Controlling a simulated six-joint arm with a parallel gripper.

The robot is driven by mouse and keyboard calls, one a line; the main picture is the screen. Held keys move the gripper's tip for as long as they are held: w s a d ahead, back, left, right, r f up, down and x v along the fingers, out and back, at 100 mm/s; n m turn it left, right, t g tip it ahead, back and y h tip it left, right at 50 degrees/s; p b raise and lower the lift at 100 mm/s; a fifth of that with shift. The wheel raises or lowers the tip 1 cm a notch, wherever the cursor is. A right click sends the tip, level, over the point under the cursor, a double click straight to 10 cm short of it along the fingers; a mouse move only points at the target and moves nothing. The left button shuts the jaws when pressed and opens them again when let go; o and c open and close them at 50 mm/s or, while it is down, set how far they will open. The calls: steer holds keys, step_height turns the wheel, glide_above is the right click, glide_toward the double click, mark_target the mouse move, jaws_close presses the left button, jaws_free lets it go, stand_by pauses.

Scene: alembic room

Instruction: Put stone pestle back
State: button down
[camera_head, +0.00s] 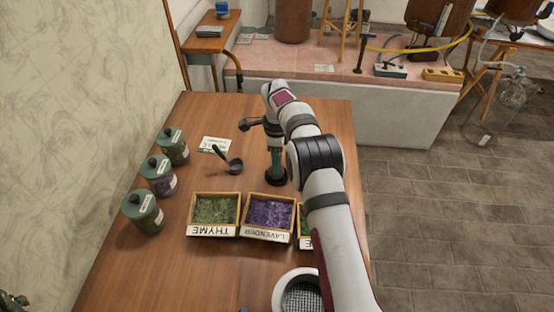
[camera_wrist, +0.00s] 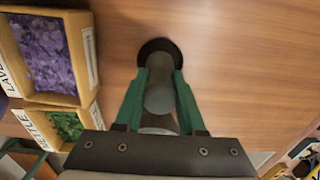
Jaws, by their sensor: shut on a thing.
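The stone pestle (camera_wrist: 160,95) is a grey rounded cylinder between the green fingers of my gripper (camera_wrist: 160,85) in the wrist view. My gripper is shut on it, one finger on each side. The pestle points down at a dark round patch (camera_wrist: 160,47) on the table. I cannot tell whether this patch is a stand, a shallow dish or the pestle's end, or whether they touch. In the head view my gripper (camera_head: 276,165) points down just behind the lavender box, with the dark round patch (camera_head: 276,179) below it. The pestle is mostly hidden there.
Open boxes of thyme (camera_head: 214,212) and lavender (camera_head: 268,216) stand close in front, with a third partly hidden by my arm. A dark ladle (camera_head: 231,164), a card (camera_head: 215,145) and lidded jars (camera_head: 157,175) are left. A white mesh pot (camera_head: 299,290) stands near. The table's far part is clear.

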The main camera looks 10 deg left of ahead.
steer(key=shift+f, duration=0.1)
steer(key=c, duration=0.5)
jaws_free()
